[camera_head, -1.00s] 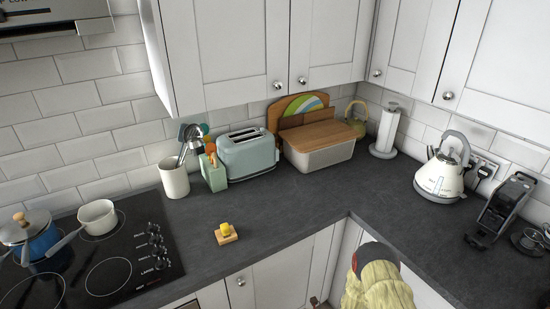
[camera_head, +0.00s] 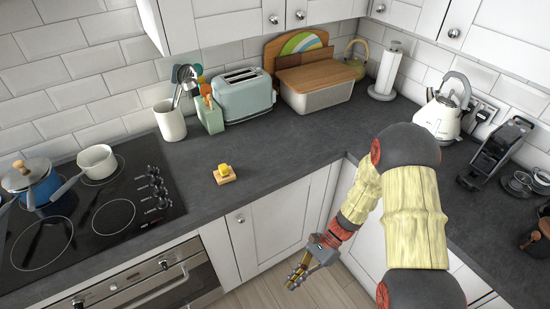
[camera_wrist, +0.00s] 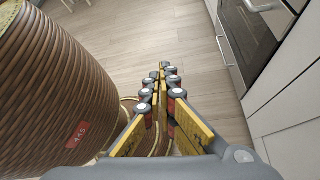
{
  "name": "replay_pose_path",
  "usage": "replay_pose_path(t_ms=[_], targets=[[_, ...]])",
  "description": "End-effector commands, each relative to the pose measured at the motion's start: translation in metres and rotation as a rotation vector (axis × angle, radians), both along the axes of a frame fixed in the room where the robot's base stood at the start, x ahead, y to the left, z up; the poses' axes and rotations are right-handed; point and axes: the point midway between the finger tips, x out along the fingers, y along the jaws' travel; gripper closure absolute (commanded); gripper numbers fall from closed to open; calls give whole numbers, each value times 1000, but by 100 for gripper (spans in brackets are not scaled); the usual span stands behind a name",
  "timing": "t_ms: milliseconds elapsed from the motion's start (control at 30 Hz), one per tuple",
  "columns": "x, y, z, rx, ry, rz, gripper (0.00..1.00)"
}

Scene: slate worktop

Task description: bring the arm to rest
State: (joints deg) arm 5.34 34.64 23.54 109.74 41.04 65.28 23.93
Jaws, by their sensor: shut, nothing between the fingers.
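My gripper (camera_head: 297,275) hangs in front of the lower cupboards, below the worktop's front edge and above the wood floor. It is shut and empty. In the wrist view my gripper (camera_wrist: 162,68) points over the floor, its yellow-padded fingers together at the tips. My arm comes down from the right in the head view, bent, with cream and red links. A ribbed brown rounded thing fills the left of the wrist view; I cannot tell what it is.
A small wooden block with a yellow piece (camera_head: 224,174) stands on the slate worktop (camera_head: 280,150). A hob (camera_head: 95,210) with pans is at left, over an oven (camera_head: 150,285). A toaster (camera_head: 245,95), bread bin (camera_head: 318,92) and kettle (camera_head: 440,110) stand at the back.

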Motion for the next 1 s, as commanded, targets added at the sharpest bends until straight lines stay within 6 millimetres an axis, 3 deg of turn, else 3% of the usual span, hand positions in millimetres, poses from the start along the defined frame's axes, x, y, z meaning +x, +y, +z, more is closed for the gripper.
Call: replay_pose_path(t_ms=[100,500,1000], targets=[[-2,-21,35,-16,-176,159,100],[-9,-85,138,-122,-659,634,100],[-32,-133,263,-395,-1096,975,100]])
